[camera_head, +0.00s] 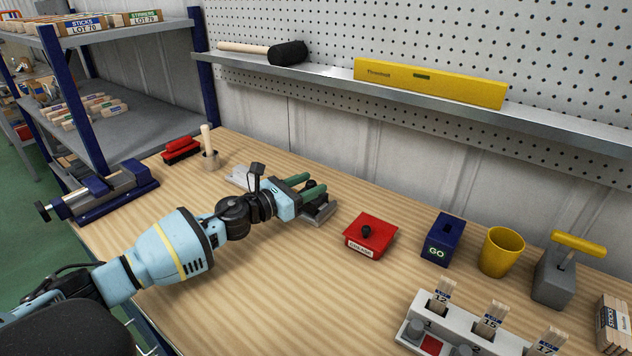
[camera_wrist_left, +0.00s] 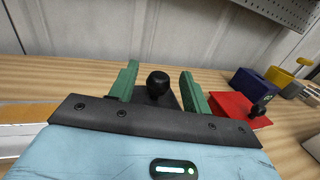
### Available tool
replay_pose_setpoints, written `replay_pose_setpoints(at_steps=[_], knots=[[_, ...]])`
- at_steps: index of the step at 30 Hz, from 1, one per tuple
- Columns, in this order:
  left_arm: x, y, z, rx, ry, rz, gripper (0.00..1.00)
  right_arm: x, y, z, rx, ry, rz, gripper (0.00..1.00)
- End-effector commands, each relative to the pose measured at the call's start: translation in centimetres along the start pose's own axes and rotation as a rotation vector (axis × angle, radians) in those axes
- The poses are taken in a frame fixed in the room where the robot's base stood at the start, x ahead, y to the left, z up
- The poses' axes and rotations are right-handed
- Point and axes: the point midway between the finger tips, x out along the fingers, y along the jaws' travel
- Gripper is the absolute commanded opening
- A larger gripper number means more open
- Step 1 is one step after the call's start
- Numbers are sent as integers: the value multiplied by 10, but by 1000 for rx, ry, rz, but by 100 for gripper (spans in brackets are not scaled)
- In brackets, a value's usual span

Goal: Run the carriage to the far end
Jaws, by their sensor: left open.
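My left gripper (camera_head: 311,187) reaches in from the left over the middle of the bench, its two green fingers apart. In the left wrist view a round black knob (camera_wrist_left: 158,82) on a dark block stands between the open fingers (camera_wrist_left: 160,92), with a gap on each side. This looks like the carriage's handle. In the head view a grey metal piece (camera_head: 319,213) shows just beneath and beyond the fingers, and a pale grey plate (camera_head: 238,178) shows behind the wrist. The gripper and arm hide the stretch between them, so I cannot tell the carriage's position along its track.
A red block with a black knob (camera_head: 368,237), a blue GO box (camera_head: 442,240) and a yellow cup (camera_head: 501,252) stand to the right. A white rack (camera_head: 480,345) holds stick bundles in front. A blue vise (camera_head: 107,192) is at left.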

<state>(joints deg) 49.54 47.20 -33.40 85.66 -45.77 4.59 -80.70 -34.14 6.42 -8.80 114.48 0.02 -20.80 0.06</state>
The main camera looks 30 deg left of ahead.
Motion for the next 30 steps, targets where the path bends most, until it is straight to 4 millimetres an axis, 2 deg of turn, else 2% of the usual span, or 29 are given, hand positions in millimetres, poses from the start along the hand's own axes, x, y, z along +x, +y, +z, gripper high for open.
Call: replay_pose_setpoints(at_steps=[3, 10, 30], knots=[[-20, 0, -4, 0, 5, 0, 48, 1, 0, 4, 1, -7, -1, 36], [-43, 0, -2, -2, 3, 0, 48, 3, -1, 11, 3, -18, -2, 36], [-48, 0, 0, -1, 0, 0, 48, 1, -3, 15, 7, -26, -3, 36]])
